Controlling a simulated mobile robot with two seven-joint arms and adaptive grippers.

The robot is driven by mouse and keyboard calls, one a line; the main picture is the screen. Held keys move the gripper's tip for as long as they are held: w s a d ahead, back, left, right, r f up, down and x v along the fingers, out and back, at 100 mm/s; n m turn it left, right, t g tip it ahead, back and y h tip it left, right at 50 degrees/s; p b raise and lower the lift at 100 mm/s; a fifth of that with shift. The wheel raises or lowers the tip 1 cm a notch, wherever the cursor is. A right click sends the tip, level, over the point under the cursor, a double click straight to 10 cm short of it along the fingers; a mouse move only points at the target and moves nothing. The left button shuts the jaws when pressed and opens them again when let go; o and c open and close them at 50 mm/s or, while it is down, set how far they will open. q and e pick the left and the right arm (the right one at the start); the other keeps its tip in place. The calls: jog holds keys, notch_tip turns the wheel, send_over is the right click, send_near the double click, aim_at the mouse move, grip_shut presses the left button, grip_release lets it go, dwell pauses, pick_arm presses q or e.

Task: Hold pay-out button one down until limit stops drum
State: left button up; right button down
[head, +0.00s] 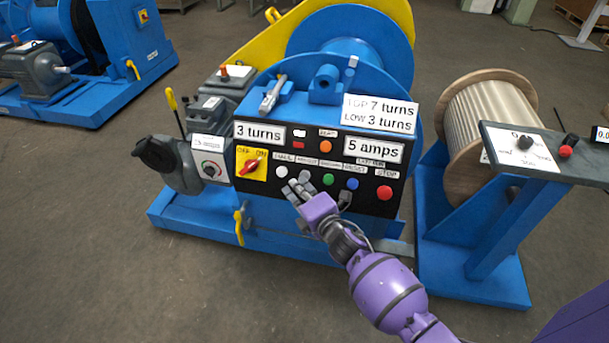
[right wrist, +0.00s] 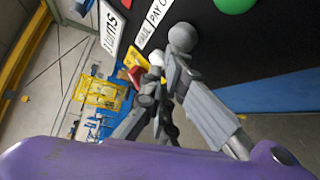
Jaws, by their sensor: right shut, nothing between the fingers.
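The black control panel (head: 365,204) is on the front of the blue winch. Its button row has a white button (head: 281,172), a grey pay-out button (head: 305,176), green (head: 328,179), blue (head: 352,183) and red (head: 385,192) ones. My right gripper (head: 294,187) is shut and empty at the panel, just below the white and grey buttons. In the right wrist view its fingertips (right wrist: 172,66) are by the grey round button (right wrist: 182,38), under the pay-out label. I cannot tell whether they press it. The blue drum (head: 345,35) is behind the panel. My left gripper is out of view.
Signs on the panel read "3 turns" (head: 259,133), "5 amps" (head: 374,150) and top 7, low 3 turns (head: 380,113). A yellow switch (head: 248,173) is left of the buttons. A cable reel (head: 490,110) on a blue stand is at right. The floor in front is clear.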

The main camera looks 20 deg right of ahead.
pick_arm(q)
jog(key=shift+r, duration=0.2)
pick_arm(e)
jog(key=shift+s+a+r, duration=0.15)
jog(key=shift+s+r, duration=0.05)
